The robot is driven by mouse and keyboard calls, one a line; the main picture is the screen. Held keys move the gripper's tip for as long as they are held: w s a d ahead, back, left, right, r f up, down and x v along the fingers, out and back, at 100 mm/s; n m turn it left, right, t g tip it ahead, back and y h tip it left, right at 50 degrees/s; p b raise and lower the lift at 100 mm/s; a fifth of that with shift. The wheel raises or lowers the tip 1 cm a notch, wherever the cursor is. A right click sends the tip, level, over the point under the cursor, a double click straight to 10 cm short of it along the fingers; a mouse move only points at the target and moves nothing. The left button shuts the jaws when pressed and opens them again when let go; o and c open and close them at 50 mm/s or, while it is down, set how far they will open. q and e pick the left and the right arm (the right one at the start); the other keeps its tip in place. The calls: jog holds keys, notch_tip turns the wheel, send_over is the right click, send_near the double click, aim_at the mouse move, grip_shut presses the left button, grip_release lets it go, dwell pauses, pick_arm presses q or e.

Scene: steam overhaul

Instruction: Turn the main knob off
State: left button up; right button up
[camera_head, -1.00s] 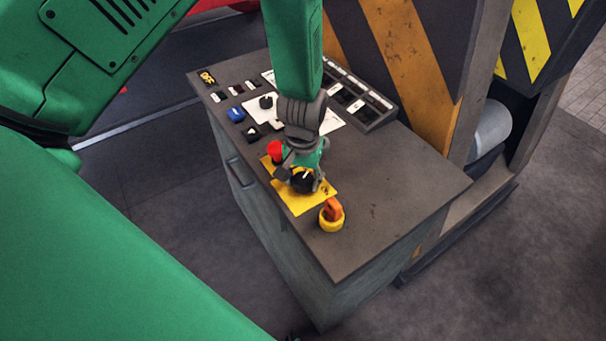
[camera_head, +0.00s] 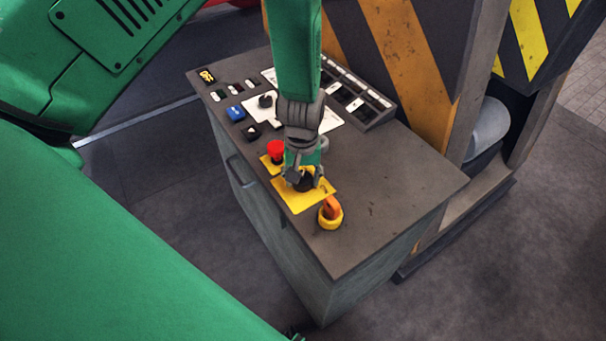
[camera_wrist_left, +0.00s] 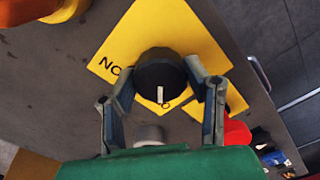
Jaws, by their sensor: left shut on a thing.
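A round black knob (camera_head: 307,184) with a white pointer line sits on a yellow plate (camera_head: 298,202) on top of the grey control cabinet. In the left wrist view the black knob (camera_wrist_left: 160,72) is between the two fingers, and its pointer line faces the bottom of the picture, toward the palm. My left gripper (camera_head: 304,180) comes down from above and is shut on the black knob. The plate's lettering is partly hidden. An orange rotary switch (camera_head: 332,208) on a yellow base stands beside the plate. My right gripper is not in view.
A red push button (camera_head: 276,149) stands close behind the left gripper. A blue button (camera_head: 236,113) and several small switches are farther back on the cabinet top (camera_head: 400,190). A striped post (camera_head: 405,65) rises behind. The cabinet's front right top is clear.

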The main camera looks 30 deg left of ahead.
aim_at(304, 176)
pick_arm(q)
jog(key=shift+w+a+r, duration=0.1)
jog(key=shift+w+r, duration=0.1)
jog(key=shift+w, duration=0.2)
jog(key=o, duration=1.1)
jog(key=shift+o, duration=0.2)
jog(key=shift+s+f, duration=0.1)
jog(key=shift+f, duration=0.05)
jog(key=shift+r, duration=0.45)
notch_tip(304, 176, up, 11)
